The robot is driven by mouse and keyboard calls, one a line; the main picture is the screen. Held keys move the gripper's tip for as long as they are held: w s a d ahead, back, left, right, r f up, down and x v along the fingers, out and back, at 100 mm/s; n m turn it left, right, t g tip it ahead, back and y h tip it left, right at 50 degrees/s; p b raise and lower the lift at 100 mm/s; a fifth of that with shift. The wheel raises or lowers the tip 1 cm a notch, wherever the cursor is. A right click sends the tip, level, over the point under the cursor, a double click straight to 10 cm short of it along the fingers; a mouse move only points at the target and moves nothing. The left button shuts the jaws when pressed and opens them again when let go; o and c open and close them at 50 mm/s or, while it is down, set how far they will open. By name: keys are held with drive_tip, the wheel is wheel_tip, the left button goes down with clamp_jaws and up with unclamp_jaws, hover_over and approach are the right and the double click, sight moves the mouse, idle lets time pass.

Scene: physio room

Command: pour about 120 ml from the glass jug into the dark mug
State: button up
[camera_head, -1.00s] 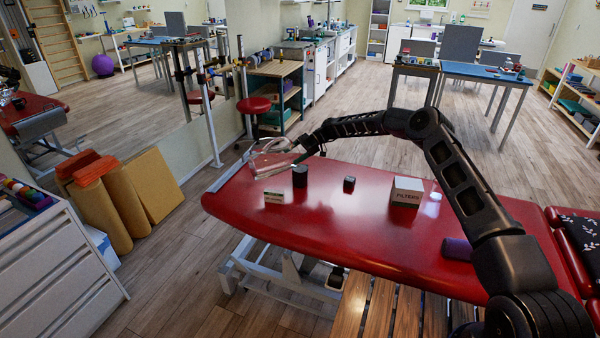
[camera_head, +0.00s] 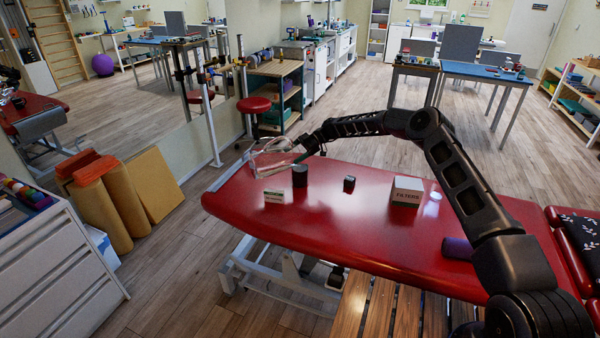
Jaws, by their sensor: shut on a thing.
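The glass jug (camera_head: 270,163) is at the far left end of the red treatment table (camera_head: 330,225), tilted well over on its side. My gripper (camera_head: 304,149) is shut on the jug, at the jug's right side. The dark mug (camera_head: 300,175) stands upright on the table, just right of and below the jug. Whether liquid is flowing, and how much is in either vessel, is too small to tell.
A small label card (camera_head: 274,196) stands in front of the mug. A dark purple roll (camera_head: 457,248) lies near the front edge.

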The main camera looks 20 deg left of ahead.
sight(286, 152)
drive_tip(key=shift+w+r, duration=0.1)
drive_tip(key=shift+r, duration=0.05)
idle(0.5)
drive_tip(key=shift+s+a+t+h, duration=0.45)
drive_tip(key=shift+s+t+h, duration=0.05)
drive_tip(key=shift+s+t, duration=0.1)
drive_tip(key=shift+s+a+r+t+h, duration=0.35)
drive_tip(key=shift+s+a+t+h, duration=0.2)
drive_tip(key=shift+s+a, duration=0.25)
drive_tip(key=shift+r+t+h, duration=0.25)
drive_tip(key=shift+s+a, duration=0.1)
idle(1.1)
